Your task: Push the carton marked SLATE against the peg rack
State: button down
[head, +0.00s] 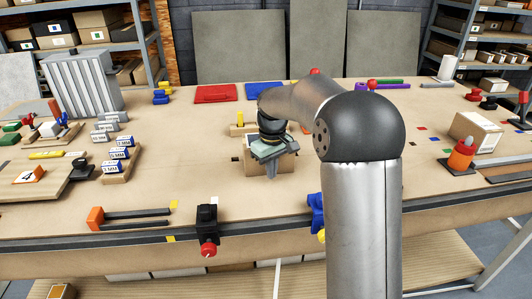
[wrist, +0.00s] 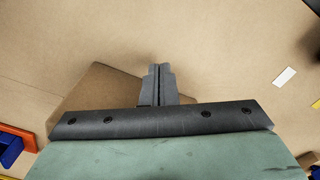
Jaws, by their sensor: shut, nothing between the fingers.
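A plain brown carton (head: 254,168) stands on the bench near the middle, partly hidden behind my gripper in the head view. Its brown top also shows in the wrist view (wrist: 100,92), partly covered by the gripper body. I see no readable SLATE mark on it. My gripper (head: 271,178) points down at the carton's near side, fingers together and empty; the fingertips also show in the wrist view (wrist: 158,70). I cannot tell whether they touch the carton. A wooden piece with a yellow peg (head: 240,118) stands just behind the carton; I cannot tell if it is the peg rack.
A black and red clamp (head: 207,230) sits on the front edge. A ribbed grey rack (head: 80,82) stands at the back left.

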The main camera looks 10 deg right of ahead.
jog(key=shift+w+p, duration=0.45)
jog(key=shift+w, duration=0.2)
jog(key=shift+w, duration=0.2)
jog(key=shift+w+p, duration=0.35)
jog(key=shift+s+b, duration=0.75)
jog(key=shift+s, duration=0.8)
notch_tip(320, 180, up, 9)
jog(key=p, duration=0.7)
